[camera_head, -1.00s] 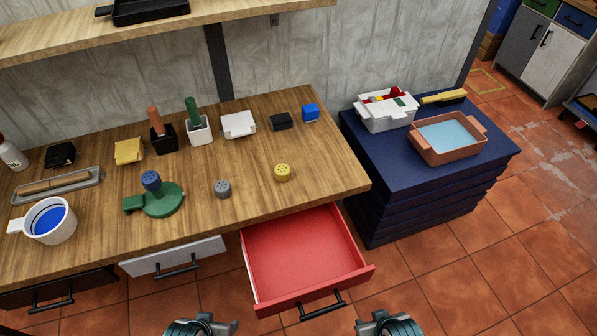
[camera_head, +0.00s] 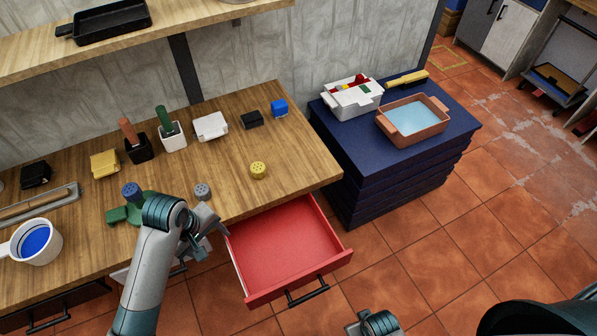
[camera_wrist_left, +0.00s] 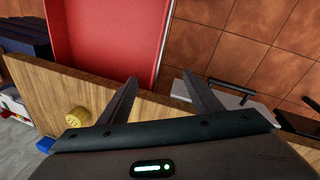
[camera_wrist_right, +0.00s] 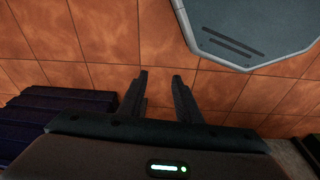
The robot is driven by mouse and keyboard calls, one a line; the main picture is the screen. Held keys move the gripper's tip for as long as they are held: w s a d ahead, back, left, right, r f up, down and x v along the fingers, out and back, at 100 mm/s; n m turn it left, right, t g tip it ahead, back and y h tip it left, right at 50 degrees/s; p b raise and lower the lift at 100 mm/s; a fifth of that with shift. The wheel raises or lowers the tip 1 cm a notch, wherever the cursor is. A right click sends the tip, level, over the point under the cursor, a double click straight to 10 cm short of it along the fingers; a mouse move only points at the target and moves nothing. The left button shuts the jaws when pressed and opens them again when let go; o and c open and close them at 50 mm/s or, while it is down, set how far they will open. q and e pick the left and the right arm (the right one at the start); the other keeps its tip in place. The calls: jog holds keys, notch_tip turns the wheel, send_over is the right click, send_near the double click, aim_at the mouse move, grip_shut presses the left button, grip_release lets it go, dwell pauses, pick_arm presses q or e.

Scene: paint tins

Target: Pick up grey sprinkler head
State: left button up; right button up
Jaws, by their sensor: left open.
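The grey sprinkler head (camera_head: 202,191) is a small round piece standing on the wooden bench near its front edge. My left gripper (camera_head: 214,222) is open and empty in front of the grey head, near the bench edge. The left wrist view shows the yellow head (camera_wrist_left: 77,115) and no grey head. My right gripper (camera_wrist_right: 160,76) is open and empty over the floor.
An open red drawer (camera_head: 285,245) juts out below the bench, right of my left gripper. Pots with handles, a yellow block (camera_head: 104,164) and a white cup (camera_head: 37,241) stand on the bench. A blue cabinet (camera_head: 380,160) stands at the right.

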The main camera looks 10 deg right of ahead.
pick_arm(q)
jog(key=w+r+n, duration=0.5)
jog(key=w+r, duration=0.1)
jog(key=w, duration=0.5)
notch_tip(320, 180, up, 8)
jog(key=r+n+g+y, duration=0.1)
jog(key=n+g+y, duration=0.1)
jog(key=n, duration=0.5)
send_over(199, 190)
jog(key=shift+f, duration=0.25)
pick_arm(e)
jog(key=s+d+f+g, duration=0.1)
jog(key=s+d+f, duration=0.2)
jog(key=s+f, duration=1.4)
jog(key=shift+s, duration=0.4)
pick_arm(q)
jog(key=shift+f, duration=0.1)
pick_arm(e)
jog(key=shift+d+f, duration=0.1)
pick_arm(q)
notch_tip(199, 190, down, 11)
jog(key=shift+f, duration=0.5)
